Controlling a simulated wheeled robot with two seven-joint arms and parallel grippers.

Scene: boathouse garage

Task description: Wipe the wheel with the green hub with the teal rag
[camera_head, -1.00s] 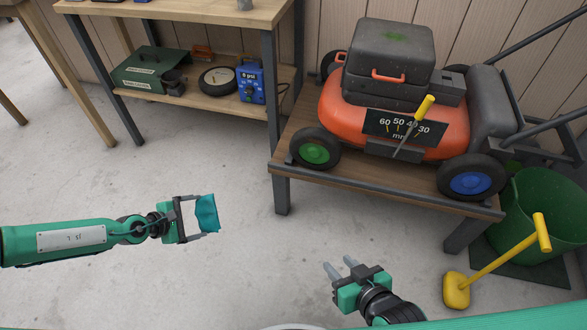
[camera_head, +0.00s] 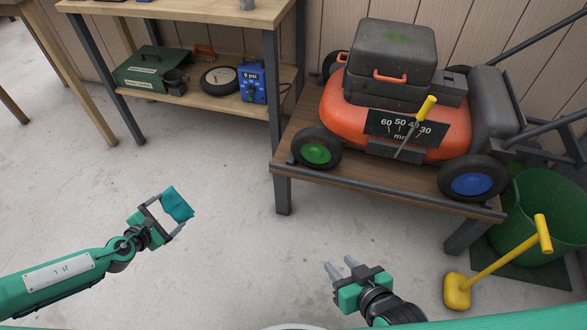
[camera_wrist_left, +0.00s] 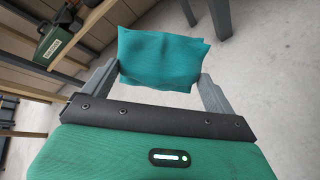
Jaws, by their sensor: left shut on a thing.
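The wheel with the green hub (camera_head: 316,150) is at the front left of the orange mower (camera_head: 350,105), on a low wooden bench. My left gripper (camera_head: 174,212) is shut on the teal rag (camera_head: 178,204) in the air, left of the bench and well apart from the wheel. In the left wrist view the rag (camera_wrist_left: 160,58) spans between both fingers. My right gripper (camera_head: 336,268) is empty in front of the bench, its two fingers apart and pointing up and left. A second wheel, with a blue hub (camera_head: 473,183), is at the mower's front right.
The bench (camera_head: 390,187) has a dark front edge below the wheels. A green bin (camera_head: 545,205) and a yellow tool (camera_head: 490,265) are at the right. The floor between the left gripper and bench is clear.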

